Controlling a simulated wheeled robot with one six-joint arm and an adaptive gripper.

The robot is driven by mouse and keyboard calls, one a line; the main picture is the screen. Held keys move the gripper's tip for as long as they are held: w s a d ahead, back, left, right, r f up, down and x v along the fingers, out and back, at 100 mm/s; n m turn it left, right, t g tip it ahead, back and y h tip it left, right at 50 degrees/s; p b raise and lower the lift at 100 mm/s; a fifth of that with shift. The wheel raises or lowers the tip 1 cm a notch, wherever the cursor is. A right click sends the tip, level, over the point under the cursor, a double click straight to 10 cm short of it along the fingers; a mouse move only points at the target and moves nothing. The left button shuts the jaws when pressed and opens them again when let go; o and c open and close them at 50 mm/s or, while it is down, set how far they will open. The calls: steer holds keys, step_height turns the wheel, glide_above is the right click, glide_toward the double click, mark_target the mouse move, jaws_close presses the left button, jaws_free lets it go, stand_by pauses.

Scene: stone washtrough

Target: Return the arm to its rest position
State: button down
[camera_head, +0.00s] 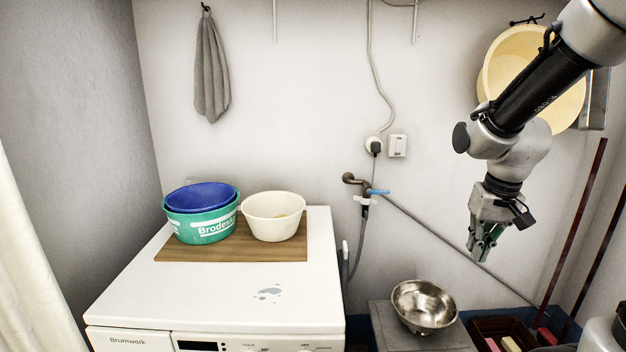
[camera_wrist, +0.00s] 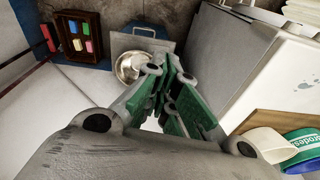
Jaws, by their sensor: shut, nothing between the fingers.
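My arm reaches in from the upper right in the head view, bent downward at the wrist. My gripper (camera_head: 483,250) hangs in the air in front of the wall, to the right of the tap and above the metal bowl. Its green-padded fingers point down. In the wrist view my gripper (camera_wrist: 165,82) shows its fingers together at the tips, with nothing held between them. It touches nothing that I can see.
A white washing machine (camera_head: 200,290) bears a wooden board (camera_head: 285,250) with a cream bowl (camera_head: 273,217) and nested blue and green tubs (camera_head: 205,228). A metal bowl (camera_head: 424,306) sits low on a grey stand. A yellow basin (camera_head: 505,65) hangs behind my arm. A wall tap (camera_head: 356,181) is nearby.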

steer(key=s+r+t, duration=0.1)
steer(key=s+r, duration=0.4)
steer(key=s, duration=0.2)
steer(key=s+d+r+n+t, duration=0.1)
steer(key=s+r, duration=0.4)
steer(key=s, duration=0.2)
steer(key=shift+s+d+r+t, duration=0.25)
steer(key=shift+s+d+t, duration=0.05)
steer(key=shift+s, duration=0.1)
steer(key=shift+w+f, duration=0.1)
steer(key=shift+w, duration=0.1)
